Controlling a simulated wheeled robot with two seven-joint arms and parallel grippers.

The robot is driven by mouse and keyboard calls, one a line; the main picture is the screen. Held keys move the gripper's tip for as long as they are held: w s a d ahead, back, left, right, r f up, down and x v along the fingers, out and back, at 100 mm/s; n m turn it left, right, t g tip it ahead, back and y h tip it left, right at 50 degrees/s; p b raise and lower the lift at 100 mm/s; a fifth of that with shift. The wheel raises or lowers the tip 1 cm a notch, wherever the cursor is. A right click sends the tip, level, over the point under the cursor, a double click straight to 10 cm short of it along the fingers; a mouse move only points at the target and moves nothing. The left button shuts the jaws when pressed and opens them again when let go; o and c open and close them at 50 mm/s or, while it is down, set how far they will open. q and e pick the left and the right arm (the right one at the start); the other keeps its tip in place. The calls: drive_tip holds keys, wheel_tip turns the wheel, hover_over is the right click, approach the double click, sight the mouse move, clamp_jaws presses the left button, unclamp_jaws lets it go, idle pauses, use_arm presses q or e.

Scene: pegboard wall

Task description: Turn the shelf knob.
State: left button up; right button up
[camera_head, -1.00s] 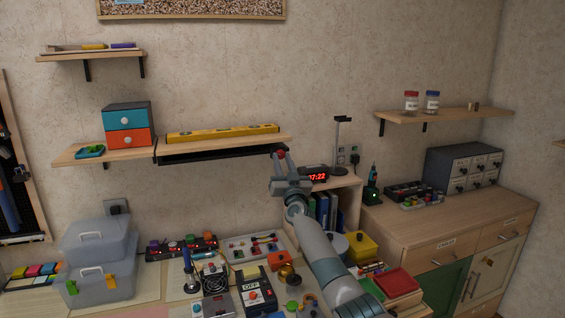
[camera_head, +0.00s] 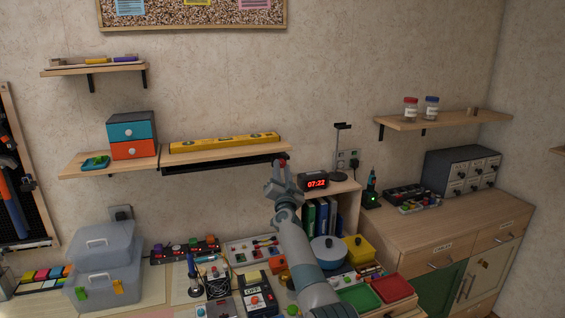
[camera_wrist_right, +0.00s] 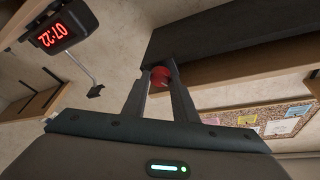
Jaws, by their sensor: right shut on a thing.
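The shelf knob is a small red knob (camera_head: 282,162) at the right end of the black bar under the middle wall shelf (camera_head: 225,147). My right gripper (camera_head: 282,165) reaches up to it from below, with its fingertips at the knob. In the right wrist view, the red knob (camera_wrist_right: 160,77) sits between the two fingers of the right gripper (camera_wrist_right: 161,82), at the end of the black bar (camera_wrist_right: 230,33). The gripper is shut on the knob. My left gripper is not in view.
A yellow level (camera_head: 224,143) lies on the shelf, beside a two-drawer box (camera_head: 132,135). A digital clock (camera_head: 314,181) stands close to the right of my gripper. The bench below is crowded, with a blue pot (camera_head: 328,249) and a yellow box (camera_head: 359,248).

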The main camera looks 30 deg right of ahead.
drive_tip(key=m+p, duration=0.2)
drive_tip(key=shift+a+r+m+g, duration=0.1)
drive_tip(key=shift+r+m+g, duration=0.1)
drive_tip(key=shift+m+g, duration=0.15)
drive_tip(key=shift+f+m+g+h+p, duration=0.15)
drive_tip(key=shift+m+g+h+p, duration=0.3)
drive_tip(key=shift+m+p, duration=0.15)
drive_tip(key=o, duration=1)
drive_tip(key=shift+o, duration=0.2)
